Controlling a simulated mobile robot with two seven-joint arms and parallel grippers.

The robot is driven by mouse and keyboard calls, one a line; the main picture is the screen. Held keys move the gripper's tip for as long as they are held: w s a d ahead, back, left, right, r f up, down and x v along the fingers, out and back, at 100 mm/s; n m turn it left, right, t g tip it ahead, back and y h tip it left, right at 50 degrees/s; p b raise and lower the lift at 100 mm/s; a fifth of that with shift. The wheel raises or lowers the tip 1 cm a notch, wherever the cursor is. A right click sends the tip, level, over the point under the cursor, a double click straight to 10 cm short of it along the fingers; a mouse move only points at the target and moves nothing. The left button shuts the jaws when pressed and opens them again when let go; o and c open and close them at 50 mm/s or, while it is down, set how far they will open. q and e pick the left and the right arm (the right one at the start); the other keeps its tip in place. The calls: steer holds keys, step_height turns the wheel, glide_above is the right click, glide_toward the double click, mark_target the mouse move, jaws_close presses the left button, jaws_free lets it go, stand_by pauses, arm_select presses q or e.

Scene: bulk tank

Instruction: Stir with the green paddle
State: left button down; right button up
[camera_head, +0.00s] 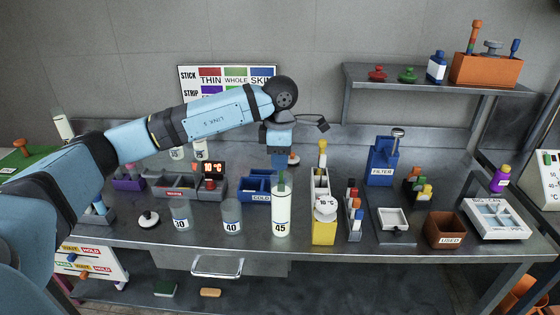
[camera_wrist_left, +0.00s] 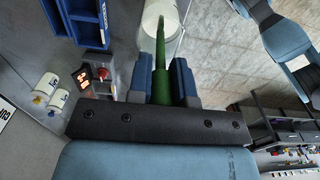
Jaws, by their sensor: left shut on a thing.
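The green paddle (camera_wrist_left: 165,50) is a slim green rod between the two blue fingers of my left gripper (camera_wrist_left: 161,84), which is shut on it. In the head view the left gripper (camera_head: 280,160) hangs over the tall white cylinder marked 45 (camera_head: 281,218). A short green piece of the paddle (camera_head: 281,180) shows between the fingers and the top of that cylinder. In the wrist view the rod's far end overlaps the white cylinder (camera_wrist_left: 160,15). Its lower end is hidden, so I cannot tell how deep it reaches. My right gripper is not in view.
Clear cylinders marked 40 (camera_head: 232,217) and 30 (camera_head: 181,214) stand left of the white one. A blue COLD bin (camera_head: 258,184) is behind and a yellow-fronted box (camera_head: 324,232) close at right. The USED box (camera_head: 446,229) and blue FILTER stand (camera_head: 382,166) are farther right.

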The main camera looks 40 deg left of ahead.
arm_select(q)
steer(key=shift+r+p, duration=1.8)
steer(key=shift+r, duration=1.75)
step_height(320, 180, up, 2)
steer(key=shift+p, duration=0.55)
steer(key=shift+r+p, duration=0.35)
steer(key=shift+r, duration=0.35)
steer(key=shift+d, duration=0.1)
